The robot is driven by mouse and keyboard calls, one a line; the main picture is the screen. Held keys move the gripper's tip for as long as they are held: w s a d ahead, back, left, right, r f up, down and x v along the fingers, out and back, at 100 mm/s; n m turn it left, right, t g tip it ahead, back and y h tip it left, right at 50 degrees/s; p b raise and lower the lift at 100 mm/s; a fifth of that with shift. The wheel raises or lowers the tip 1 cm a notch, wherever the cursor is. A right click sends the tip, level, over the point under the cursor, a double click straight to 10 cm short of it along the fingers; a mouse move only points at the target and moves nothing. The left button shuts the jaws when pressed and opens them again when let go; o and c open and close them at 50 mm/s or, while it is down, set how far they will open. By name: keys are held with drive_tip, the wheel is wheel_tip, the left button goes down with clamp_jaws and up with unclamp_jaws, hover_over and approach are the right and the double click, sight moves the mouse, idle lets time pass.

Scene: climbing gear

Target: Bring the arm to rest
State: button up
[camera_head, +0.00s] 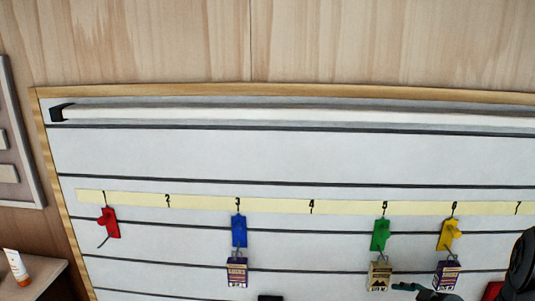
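A dark rounded part at the right edge looks like my arm.
A white board (300,155) carries a numbered strip (275,206). Red (111,222), blue (239,231), green (380,235) and yellow (449,235) pieces hang there. Boxes hang below blue (236,272), green (379,275) and yellow (447,274). A tube (17,267) stands lower left.

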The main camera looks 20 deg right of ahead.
drive_tip(key=a+f+n+y+b, duration=0.1)
drive_tip(key=a+f+n, duration=0.1)
drive_tip(key=a, duration=0.5)
drive_tip(key=a+f+n+g+y+b, duration=0.1)
drive_tip(key=a+f+n+y, duration=0.1)
drive_tip(key=a+f, duration=0.3)
drive_tip(key=a+f+n+y+b, duration=0.1)
drive_tip(key=a+f, duration=0.3)
drive_tip(key=a, duration=0.5)
drive_tip(key=shift+f+n+g+y, duration=0.3)
drive_tip(key=shift+n+y, duration=0.2)
drive_tip(key=shift+y, duration=0.1)
drive_tip(key=shift+a, duration=0.1)
drive_tip(key=s+a+f+n+g+b, duration=0.2)
drive_tip(key=a+f+b, duration=0.1)
drive_tip(key=a+f, duration=0.25)
drive_tip(key=w+r+t+p, duration=0.1)
drive_tip(key=w+r, duration=0.4)
drive_tip(key=r, duration=0.1)
drive_tip(key=shift+w+r+n+h, duration=0.3)
drive_tip(key=shift+n, duration=0.1)
drive_tip(key=shift+a, duration=0.1)
